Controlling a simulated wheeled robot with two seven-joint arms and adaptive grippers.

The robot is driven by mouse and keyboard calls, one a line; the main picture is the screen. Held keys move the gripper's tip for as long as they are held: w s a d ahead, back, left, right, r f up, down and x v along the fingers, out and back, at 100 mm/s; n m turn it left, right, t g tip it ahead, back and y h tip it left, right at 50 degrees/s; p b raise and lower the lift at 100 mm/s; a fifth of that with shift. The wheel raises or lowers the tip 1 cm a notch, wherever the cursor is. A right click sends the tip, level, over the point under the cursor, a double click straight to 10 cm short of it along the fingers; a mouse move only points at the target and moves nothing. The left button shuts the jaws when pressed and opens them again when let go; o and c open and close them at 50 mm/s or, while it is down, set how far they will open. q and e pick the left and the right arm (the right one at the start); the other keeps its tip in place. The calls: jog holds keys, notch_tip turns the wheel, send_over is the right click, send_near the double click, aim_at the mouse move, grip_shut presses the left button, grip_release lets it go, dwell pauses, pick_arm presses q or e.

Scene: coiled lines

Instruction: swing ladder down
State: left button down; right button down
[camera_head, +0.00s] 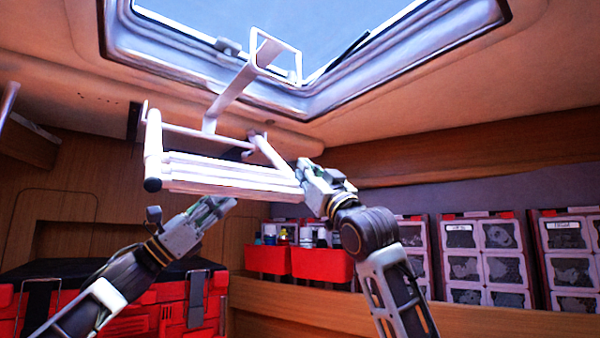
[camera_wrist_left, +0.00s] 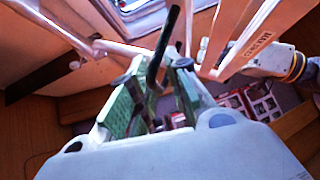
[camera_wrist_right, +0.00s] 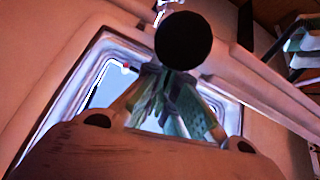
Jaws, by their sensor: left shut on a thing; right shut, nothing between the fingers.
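The white ladder (camera_head: 230,172) hangs folded below the roof hatch in the head view, its rungs stacked close together. A black cap (camera_head: 152,185) ends its left rail. My left gripper (camera_head: 225,204) is below the ladder. In the left wrist view its green fingers (camera_wrist_left: 152,105) are around a dark, bent rod (camera_wrist_left: 158,60); what it belongs to is unclear. My right gripper (camera_head: 308,172) is at the ladder's right end. In the right wrist view its fingers (camera_wrist_right: 172,100) are together and empty, and a round black end (camera_wrist_right: 183,40) shows just beyond them. Contact there cannot be told.
The open hatch frame (camera_head: 325,100) is above, with a white bracket (camera_head: 275,52) reaching down from it. Red bins (camera_head: 322,264) with bottles and several clear-drawer cabinets (camera_head: 480,255) stand on a shelf at right. A red toolbox (camera_head: 130,310) sits at lower left.

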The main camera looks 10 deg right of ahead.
pick_arm(q)
jog(key=shift+a+r, duration=0.2)
jog(key=shift+r, duration=0.1)
jog(key=shift+s, duration=0.2)
pick_arm(e)
jog(key=shift+w+a+f, duration=0.15)
jog(key=shift+w+f, duration=0.1)
jog(key=shift+f, duration=0.25)
jog(key=shift+w+a+f, duration=0.1)
jog(key=shift+w+f, duration=0.1)
jog(key=shift+f, duration=0.25)
pick_arm(q)
jog(key=shift+r, duration=0.1)
pick_arm(e)
jog(key=shift+w+f+h, duration=0.1)
jog(key=shift+h, duration=0.2)
pick_arm(q)
jog(key=c, duration=1.6)
grip_release()
jog(key=shift+s+d, duration=0.1)
jog(key=shift+o, duration=0.2)
jog(key=shift+f, duration=0.3)
pick_arm(e)
jog(key=shift+a, duration=0.1)
